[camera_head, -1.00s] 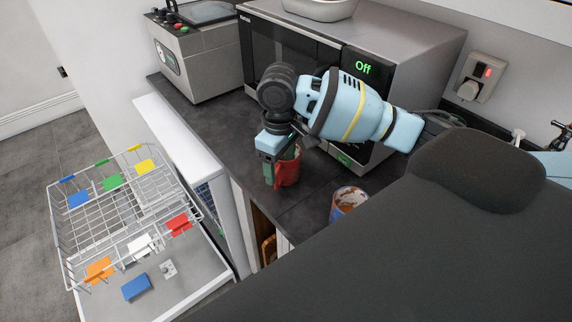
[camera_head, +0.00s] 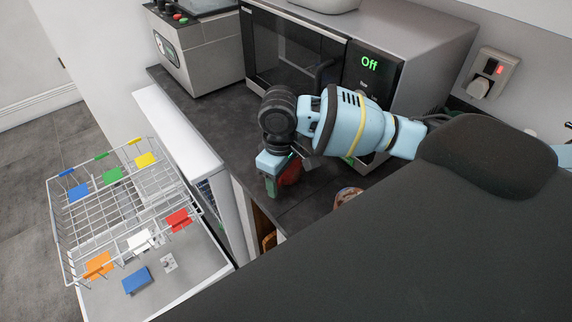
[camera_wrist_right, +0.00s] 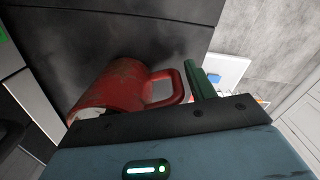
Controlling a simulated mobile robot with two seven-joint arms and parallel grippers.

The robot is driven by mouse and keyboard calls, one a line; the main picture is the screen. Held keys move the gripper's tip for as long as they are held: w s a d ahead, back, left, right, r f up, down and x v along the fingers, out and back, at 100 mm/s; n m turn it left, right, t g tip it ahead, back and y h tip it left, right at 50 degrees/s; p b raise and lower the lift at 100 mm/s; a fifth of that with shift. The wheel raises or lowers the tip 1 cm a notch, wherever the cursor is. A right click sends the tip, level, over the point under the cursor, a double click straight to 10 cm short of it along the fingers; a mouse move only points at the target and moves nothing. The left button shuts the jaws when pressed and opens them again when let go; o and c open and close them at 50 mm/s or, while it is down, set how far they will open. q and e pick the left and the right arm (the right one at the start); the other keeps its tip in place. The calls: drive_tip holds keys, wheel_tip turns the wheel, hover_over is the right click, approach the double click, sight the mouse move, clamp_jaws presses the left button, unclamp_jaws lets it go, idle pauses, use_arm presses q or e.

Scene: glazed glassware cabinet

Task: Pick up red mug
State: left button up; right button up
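The red mug (camera_head: 290,174) stands on the dark counter in front of the microwave, partly hidden by my right gripper (camera_head: 270,186) in the head view. In the right wrist view the red mug (camera_wrist_right: 125,85) lies close above the gripper's palm, with its handle pointing right. One green finger (camera_wrist_right: 205,80) shows just right of the handle, set off from the palm's middle. The other finger is hidden, apparently behind the mug. The gripper looks open around part of the mug, and no firm hold shows. My left gripper is not in view.
A microwave (camera_head: 295,60) showing "Off" stands behind my right arm. A second cup (camera_head: 347,196) is on the counter to the right, mostly hidden by my dark body. A pulled-out white dish rack (camera_head: 105,215) with coloured tags is at the left. A steel appliance (camera_head: 200,50) stands at the back left.

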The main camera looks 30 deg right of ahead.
drive_tip(key=c, duration=1)
drive_tip(key=shift+w+d+r, duration=0.1)
drive_tip(key=shift+r, duration=0.1)
